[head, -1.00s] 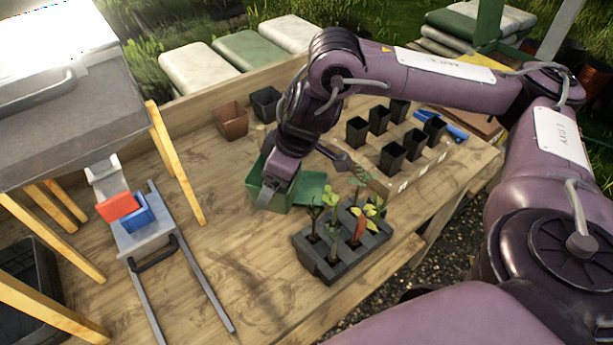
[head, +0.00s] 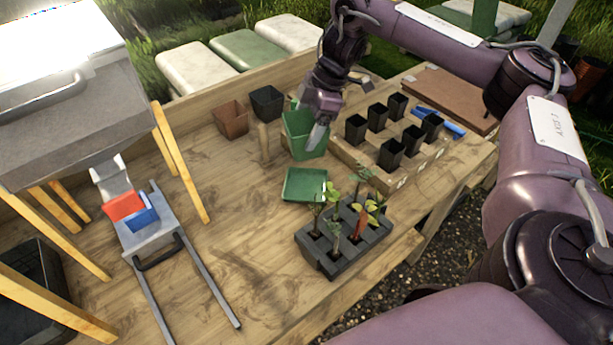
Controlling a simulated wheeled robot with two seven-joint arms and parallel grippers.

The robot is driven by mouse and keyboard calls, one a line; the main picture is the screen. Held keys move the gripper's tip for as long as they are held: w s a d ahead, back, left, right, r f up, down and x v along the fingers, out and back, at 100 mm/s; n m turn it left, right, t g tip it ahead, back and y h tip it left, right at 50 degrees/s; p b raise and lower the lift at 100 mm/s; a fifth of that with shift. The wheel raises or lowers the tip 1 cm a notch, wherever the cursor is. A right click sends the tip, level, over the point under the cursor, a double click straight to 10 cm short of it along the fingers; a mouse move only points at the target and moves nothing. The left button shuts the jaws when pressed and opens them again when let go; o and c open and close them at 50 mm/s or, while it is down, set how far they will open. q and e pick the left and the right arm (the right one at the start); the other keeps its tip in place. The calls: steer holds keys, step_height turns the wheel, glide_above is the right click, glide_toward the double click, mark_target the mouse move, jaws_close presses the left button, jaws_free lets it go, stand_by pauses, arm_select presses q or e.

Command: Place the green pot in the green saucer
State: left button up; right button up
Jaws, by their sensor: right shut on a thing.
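The green pot (head: 298,143) is in my right gripper (head: 318,132), which is shut on its near right wall. The pot looks upright and stands behind the saucer in the head view, apart from it; its height over the bench is hard to tell. The square green saucer (head: 300,187) lies flat and empty on the wooden bench. Its right corner is partly hidden by seedling leaves. My left gripper is not in view.
A dark seedling tray (head: 335,262) stands right in front of the saucer. A wooden rack with several black pots (head: 390,153) is to the right. A wooden peg (head: 264,142) stands left of the green pot. Brown (head: 231,118) and black (head: 267,103) pots stand behind. The bench left of the saucer is clear.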

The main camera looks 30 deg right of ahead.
step_height(320, 180, down, 14)
steer(key=p, duration=0.3)
steer(key=shift+r, duration=0.1)
steer(key=shift+f, duration=0.25)
